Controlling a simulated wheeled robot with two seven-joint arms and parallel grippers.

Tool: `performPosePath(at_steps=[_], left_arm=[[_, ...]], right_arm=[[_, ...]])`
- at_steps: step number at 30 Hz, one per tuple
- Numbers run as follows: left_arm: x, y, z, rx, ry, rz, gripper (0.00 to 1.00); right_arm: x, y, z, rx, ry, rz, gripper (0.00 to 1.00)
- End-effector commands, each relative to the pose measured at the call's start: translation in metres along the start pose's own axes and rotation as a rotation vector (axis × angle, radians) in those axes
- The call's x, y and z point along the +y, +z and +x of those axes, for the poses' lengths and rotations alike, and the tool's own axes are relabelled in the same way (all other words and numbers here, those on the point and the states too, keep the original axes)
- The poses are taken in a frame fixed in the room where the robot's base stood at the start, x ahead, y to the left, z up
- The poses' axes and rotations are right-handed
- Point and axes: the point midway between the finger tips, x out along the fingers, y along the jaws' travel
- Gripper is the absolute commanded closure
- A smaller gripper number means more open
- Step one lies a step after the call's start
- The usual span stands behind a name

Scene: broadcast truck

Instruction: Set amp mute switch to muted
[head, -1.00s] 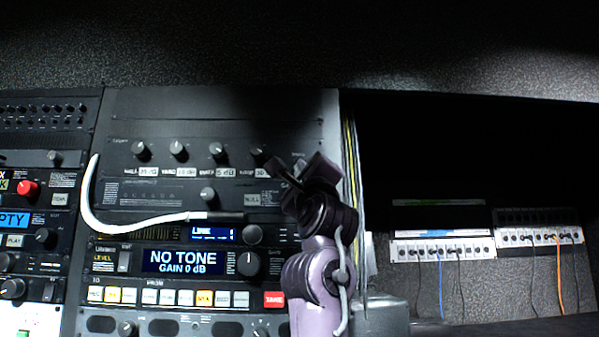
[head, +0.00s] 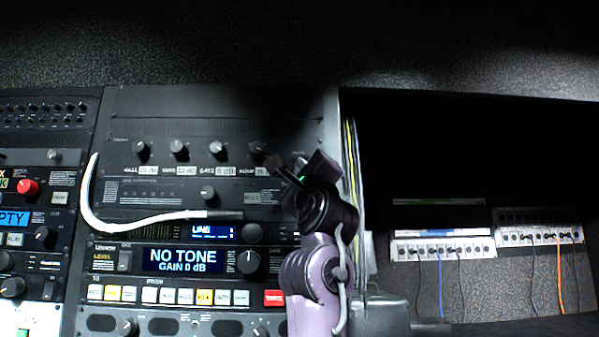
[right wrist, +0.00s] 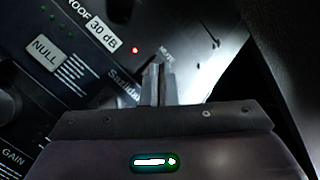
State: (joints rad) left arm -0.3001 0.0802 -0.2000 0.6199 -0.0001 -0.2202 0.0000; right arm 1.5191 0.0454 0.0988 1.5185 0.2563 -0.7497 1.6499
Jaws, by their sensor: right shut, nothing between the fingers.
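The amp panel (head: 218,153) is a dark rack unit with a row of knobs and white labels in the head view. In the right wrist view, its MUTE lettering (right wrist: 166,55) sits just beyond my fingertips, with a lit red light (right wrist: 134,49) to the left. My right gripper (head: 273,165) is in front of the panel's right end. It also shows in the right wrist view (right wrist: 158,66), with its grey fingers shut and empty. I cannot make out the switch lever or its position; the fingers may hide it. My left gripper is not in view.
A white cable (head: 140,224) curves across the rack left of my right arm. Below the amp is a unit with a NO TONE display (head: 185,260) and lit buttons. To the right is a dark recess with patch panels (head: 442,249).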

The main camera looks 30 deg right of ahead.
Motion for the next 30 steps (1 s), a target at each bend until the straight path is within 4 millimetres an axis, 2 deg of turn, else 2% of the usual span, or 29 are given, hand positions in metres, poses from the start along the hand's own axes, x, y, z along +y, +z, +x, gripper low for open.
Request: performPosePath(at_steps=[14, 30], left_arm=[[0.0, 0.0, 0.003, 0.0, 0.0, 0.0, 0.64], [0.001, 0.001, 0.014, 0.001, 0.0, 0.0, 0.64]], right_arm=[[-0.004, 0.004, -0.006, 0.0, -0.001, 0.001, 1.0], [-0.028, 0.028, -0.039, -0.001, -0.001, 0.001, 1.0]])
